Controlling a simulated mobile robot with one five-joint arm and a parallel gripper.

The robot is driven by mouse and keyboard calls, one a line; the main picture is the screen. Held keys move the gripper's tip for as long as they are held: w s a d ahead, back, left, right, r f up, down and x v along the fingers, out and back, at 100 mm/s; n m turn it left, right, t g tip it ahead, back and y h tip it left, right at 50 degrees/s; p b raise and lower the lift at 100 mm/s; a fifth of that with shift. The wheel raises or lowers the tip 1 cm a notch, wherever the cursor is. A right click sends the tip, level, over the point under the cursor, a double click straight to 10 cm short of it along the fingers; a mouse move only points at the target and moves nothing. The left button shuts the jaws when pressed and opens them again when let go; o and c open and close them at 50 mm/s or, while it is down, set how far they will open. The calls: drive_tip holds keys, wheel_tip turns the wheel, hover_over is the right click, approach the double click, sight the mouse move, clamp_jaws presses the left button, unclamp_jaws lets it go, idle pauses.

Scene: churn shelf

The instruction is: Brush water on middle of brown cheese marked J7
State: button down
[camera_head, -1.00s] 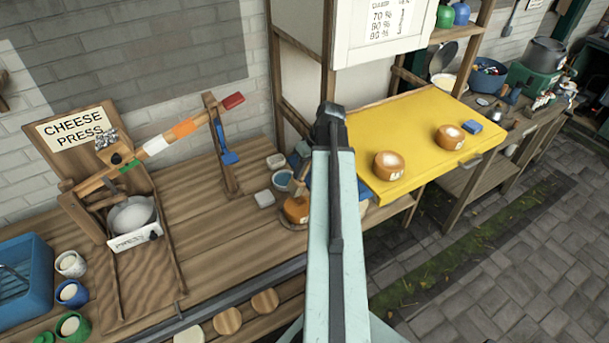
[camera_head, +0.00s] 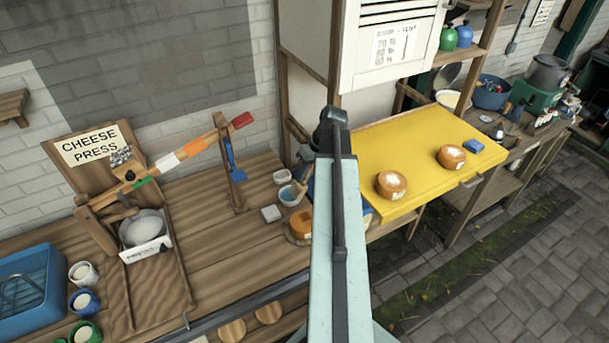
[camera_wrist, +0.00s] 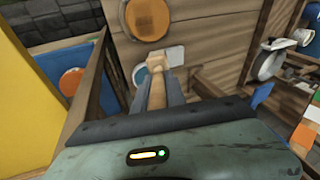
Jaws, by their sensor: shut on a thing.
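A brown cheese (camera_head: 301,222) sits on a round wooden board on the bench; a round brown cheese (camera_wrist: 150,18) shows at the top of the wrist view. Its marking cannot be read. A bowl of blue water (camera_head: 289,196) stands just behind the cheese and shows partly in the wrist view (camera_wrist: 140,76). My gripper (camera_wrist: 158,98) is shut on a wooden-handled brush (camera_wrist: 156,66), whose end overlaps the bowl. Whether it touches the water cannot be told. The brush also shows in the head view (camera_head: 301,186). My arm hides most of the gripper there.
A white block (camera_head: 271,213) lies beside the bowl. The cheese press (camera_head: 145,230) stands at left.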

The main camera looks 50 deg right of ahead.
drive_tip(key=shift+r, duration=0.45)
wheel_tip(320, 180, up, 3)
drive_tip(key=p, duration=0.3)
drive_tip(key=shift+r, duration=0.15)
drive_tip(key=shift+f, duration=0.25)
